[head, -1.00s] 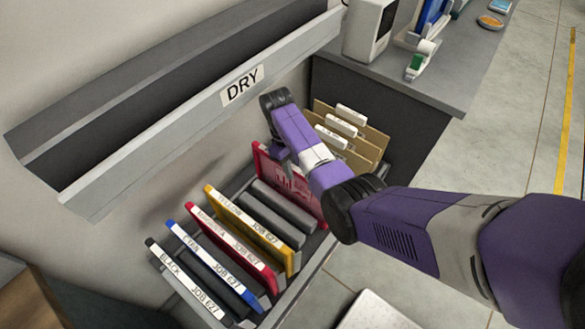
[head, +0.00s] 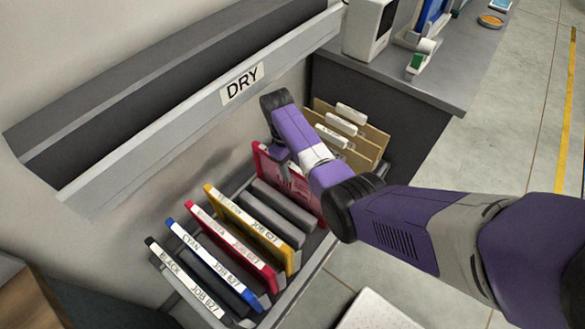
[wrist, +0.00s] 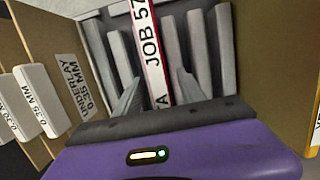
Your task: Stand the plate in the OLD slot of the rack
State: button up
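A red plate (head: 290,183) stands upright on edge in the rack (head: 305,270), to the right of the grey dividers (head: 283,207). Its white label edge (wrist: 153,55) reads "JOB 57" in the wrist view, with the rest cut off or hidden. My gripper (wrist: 159,73) is over the plate, with one finger on each side of its edge. The fingers look spread, with a gap showing on the right side. In the head view my wrist covers part of the plate and the fingers. No OLD marking is readable in either view.
Tan underlay sheets (head: 372,140) with white tabs stand right. A DRY-marked ledge (head: 180,120) overhangs behind. A grey counter (head: 440,80) is at the right.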

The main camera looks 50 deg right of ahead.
jog(key=r, duration=0.2)
jog(key=w+r, duration=0.1)
jog(key=r, duration=0.4)
jog(key=shift+w+r, duration=0.3)
jog(key=shift+r, duration=0.05)
notch_tip(320, 180, up, 5)
jog(key=p, duration=0.5)
dwell(0.6)
